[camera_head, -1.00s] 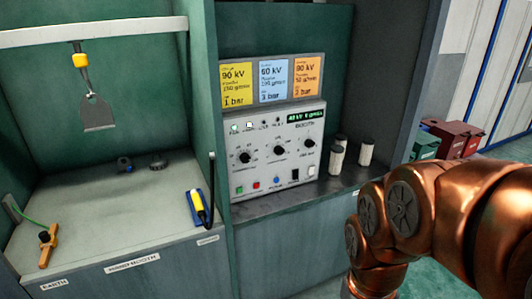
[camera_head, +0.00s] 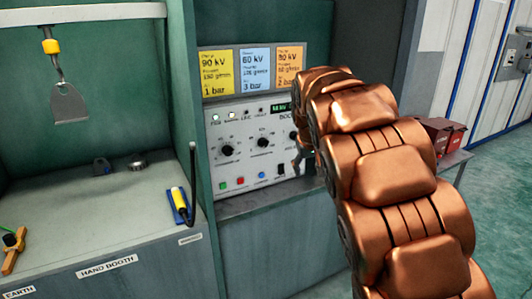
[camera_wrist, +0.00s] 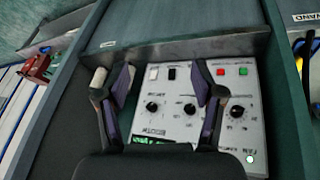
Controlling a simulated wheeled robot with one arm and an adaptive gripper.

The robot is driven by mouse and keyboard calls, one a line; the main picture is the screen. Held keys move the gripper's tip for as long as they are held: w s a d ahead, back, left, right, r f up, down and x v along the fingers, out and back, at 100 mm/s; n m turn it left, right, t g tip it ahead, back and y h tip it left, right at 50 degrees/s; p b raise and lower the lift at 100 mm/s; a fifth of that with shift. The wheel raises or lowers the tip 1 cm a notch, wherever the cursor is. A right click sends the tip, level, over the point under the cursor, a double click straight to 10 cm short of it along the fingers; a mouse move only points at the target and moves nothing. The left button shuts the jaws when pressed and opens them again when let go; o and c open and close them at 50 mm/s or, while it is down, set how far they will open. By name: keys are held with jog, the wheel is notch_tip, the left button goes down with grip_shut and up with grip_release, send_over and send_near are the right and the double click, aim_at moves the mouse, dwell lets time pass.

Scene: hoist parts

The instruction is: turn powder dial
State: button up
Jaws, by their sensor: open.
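The grey control panel (camera_head: 245,150) has three black dials in a row: a left dial (camera_head: 227,150), a middle dial (camera_head: 263,142) and a right dial (camera_head: 294,135). Their labels are too small to read, so I cannot tell which is the powder dial. The wrist view shows the panel upside down, with the middle dial (camera_wrist: 190,108) and the head view's right dial (camera_wrist: 152,106) between my fingers. My gripper (camera_wrist: 163,88) is open and empty in front of the panel. In the head view my arm mostly hides it. Contact with a dial cannot be told.
Yellow, blue and orange setting cards (camera_head: 255,71) stand above the panel. Buttons and switches line its lower edge. A pale cylinder (camera_wrist: 97,77) stands beside my left finger in the wrist view. The booth bench (camera_head: 100,220) at left holds a yellow-and-blue tool (camera_head: 180,204).

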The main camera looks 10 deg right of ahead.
jog(key=w+a+f+n+t+b, duration=0.1)
jog(key=w+f+b, duration=0.15)
jog(key=w, duration=0.65)
jog(key=w+a+f+n+t+b, duration=0.1)
jog(key=w+a+f+t+b, duration=0.15)
jog(key=w, duration=0.65)
jog(key=n+t+y+b, duration=0.2)
jog(key=t+y+b, duration=0.25)
jog(key=b, duration=0.25)
send_near(266, 145)
jog(key=w+a+f, duration=0.4)
jog(key=a+f, duration=0.1)
jog(key=f, duration=0.1)
jog(key=shift+d+r+m+t+y+b, duration=0.1)
jog(key=shift+d+r+t+y+b, duration=0.25)
jog(key=shift+d+t+y, duration=0.35)
jog(key=shift+d+r+m+t+y+b, duration=0.1)
jog(key=shift+d+r+t+y+b, duration=0.3)
jog(key=shift+d+t, duration=0.4)
jog(key=shift+d+r+m+t+y+b, duration=0.1)
jog(key=shift+d+r+t+y+b, duration=0.25)
jog(key=shift+d+t+y, duration=0.35)
jog(key=shift+w+a+f+p, duration=0.15)
jog(key=shift+w+p, duration=0.25)
jog(key=shift+w, duration=0.95)
jog(key=shift+w+a+p, duration=0.4)
jog(key=shift+w+p, duration=0.1)
jog(key=shift+w, duration=0.45)
